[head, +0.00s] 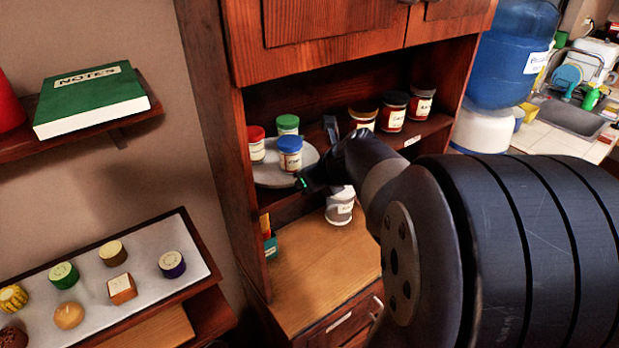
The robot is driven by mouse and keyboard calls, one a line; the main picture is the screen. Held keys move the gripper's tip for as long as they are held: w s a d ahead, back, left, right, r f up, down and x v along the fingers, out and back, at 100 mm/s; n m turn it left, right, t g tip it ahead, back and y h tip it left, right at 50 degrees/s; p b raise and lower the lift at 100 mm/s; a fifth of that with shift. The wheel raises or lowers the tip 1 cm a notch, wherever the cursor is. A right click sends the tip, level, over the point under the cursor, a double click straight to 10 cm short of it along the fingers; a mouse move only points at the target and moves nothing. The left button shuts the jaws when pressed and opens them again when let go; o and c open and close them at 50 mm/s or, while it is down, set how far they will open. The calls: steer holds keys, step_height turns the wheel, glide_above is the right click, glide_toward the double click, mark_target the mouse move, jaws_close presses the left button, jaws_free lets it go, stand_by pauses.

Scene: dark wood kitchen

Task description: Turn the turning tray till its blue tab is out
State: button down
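The turning tray (268,178) is a round grey disc on the left part of the cabinet shelf. A red-lidded jar (257,146), a green-lidded jar (287,125) and a blue-lidded jar (290,152) stand upright on it. I see no blue tab on the part of the rim that shows; the tray's right side is hidden by my gripper. My gripper (315,157) is at the tray's right edge, close to the blue-lidded jar. I cannot tell whether it touches the tray. Its fingers are partly hidden and their opening is unclear.
Several labelled jars (394,111) stand on the shelf to the right of my arm. A white jar (340,206) stands on the wooden counter (310,265) below. The cabinet's left post (228,150) borders the tray. Wall shelves with a green book (90,98) and small items are left.

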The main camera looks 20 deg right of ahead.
stand_by(0.3)
steer(key=c, duration=1.3)
jaws_free()
steer(key=shift+r, duration=0.1)
steer(key=b+v, duration=0.1)
steer(key=v, duration=0.9)
steer(key=shift+s+r, duration=0.2)
steer(key=shift+s, duration=0.1)
steer(key=p+x, duration=0.1)
steer(key=x, duration=1)
steer(key=shift+d, duration=0.1)
